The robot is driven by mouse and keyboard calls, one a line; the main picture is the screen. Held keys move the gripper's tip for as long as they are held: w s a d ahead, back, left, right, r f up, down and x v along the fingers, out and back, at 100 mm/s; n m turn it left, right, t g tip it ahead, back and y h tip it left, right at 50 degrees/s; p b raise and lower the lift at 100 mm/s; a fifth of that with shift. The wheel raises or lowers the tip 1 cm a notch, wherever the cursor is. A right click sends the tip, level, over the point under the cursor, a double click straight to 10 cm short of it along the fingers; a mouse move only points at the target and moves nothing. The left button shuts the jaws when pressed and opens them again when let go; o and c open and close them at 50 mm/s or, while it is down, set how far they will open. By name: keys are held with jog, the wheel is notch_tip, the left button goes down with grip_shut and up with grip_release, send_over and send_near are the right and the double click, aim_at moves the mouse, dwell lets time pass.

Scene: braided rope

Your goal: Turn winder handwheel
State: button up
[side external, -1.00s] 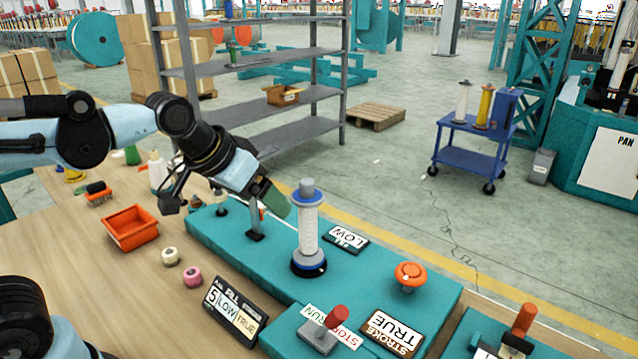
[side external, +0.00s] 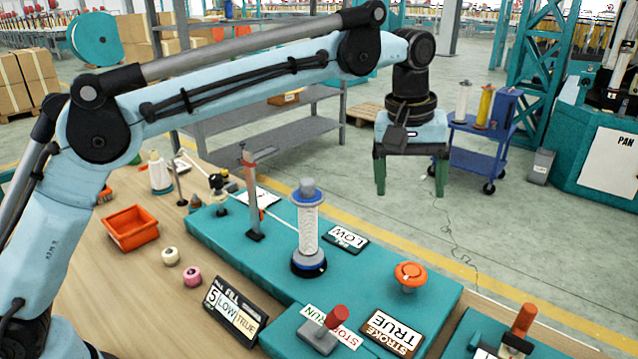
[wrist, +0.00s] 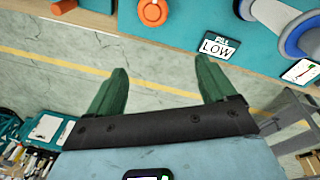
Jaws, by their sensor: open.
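The orange handwheel (side external: 410,271) stands on the teal bench unit (side external: 225,238), at its right part in the side view. In the wrist view the handwheel (wrist: 152,11) shows at the top edge, partly cut off. My gripper (side external: 411,188) points down with its two green fingers spread. It is empty and appears well above the handwheel in the side view. In the wrist view my gripper's fingertips (wrist: 163,68) frame bare floor and a yellow line, with the handwheel beyond them.
A white spool (side external: 308,230) stands upright left of the handwheel, beside a LOW sign (side external: 346,236). A red-knobbed lever (side external: 336,322) and a STROKE TRUE sign (side external: 390,332) are in front. An orange bin (side external: 130,228) is at left. A blue cart (side external: 470,156) stands on the floor behind.

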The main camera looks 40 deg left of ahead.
aim_at(411, 270)
jog(key=shift+n+g+y, duration=0.4)
jog(key=shift+n+g, duration=0.4)
jog(key=shift+n, duration=0.1)
jog(key=d+f, duration=0.1)
jog(key=f, duration=0.4)
jog(key=d+f, duration=0.1)
jog(key=f, duration=0.4)
jog(key=s+d+f, duration=0.1)
jog(key=f, duration=0.3)
jog(key=shift+d+f, duration=0.1)
jog(key=shift+f, duration=0.3)
jog(key=c, duration=1)
jog(key=shift+c, duration=0.2)
